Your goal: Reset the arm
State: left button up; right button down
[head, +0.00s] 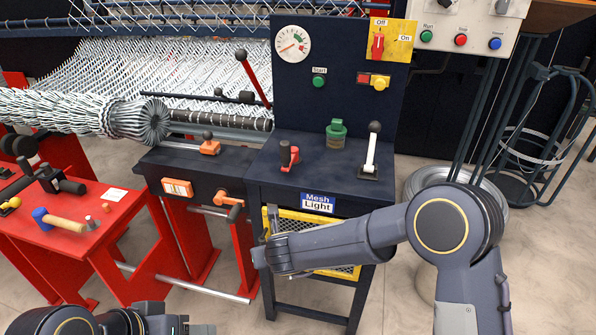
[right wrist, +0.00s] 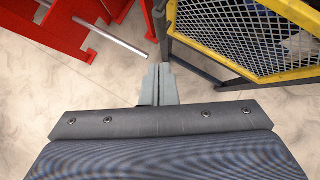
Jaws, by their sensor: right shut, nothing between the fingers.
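My right arm (head: 340,238) reaches in from the right, its forearm across the front of the dark control stand. My right gripper (head: 271,218) is in front of the yellow mesh panel, below the dark console top. In the right wrist view the two grey fingers (right wrist: 159,72) are together, with nothing between them. They point toward the dark stand leg; I cannot tell the gap to it. My left arm (head: 65,322) shows only at the bottom left edge. The end of it, with part of the left gripper (head: 200,329), is cut off by the frame, so its jaws are unclear.
The dark console (head: 322,160) carries levers and a green knob. Its yellow mesh panel (right wrist: 250,40) is close right of my right fingers. A red table (head: 65,225) with a hammer (head: 60,221) stands left. A steel bar (head: 185,283) runs low. Wire coils (head: 480,190) lie right.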

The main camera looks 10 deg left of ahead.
jog(key=w+d+r+n+t+y, duration=0.2)
jog(key=d+r+n, duration=0.3)
jog(key=r, duration=0.6)
jog(key=s+d+r+n+y+p, duration=0.2)
jog(key=s+d+r+n, duration=0.4)
jog(key=d+r+n, duration=0.4)
jog(key=s+d+f+n+g+h, duration=0.1)
jog(key=s+d+n, duration=0.6)
jog(key=s, duration=0.5)
jog(key=s+d+f+n+g+h+p, duration=0.1)
jog(key=s+d+f+n+g+h, duration=0.1)
jog(key=s+d+n, duration=0.5)
jog(key=s+d, duration=0.4)
jog(key=s, duration=0.1)
jog(key=shift+h, duration=0.3)
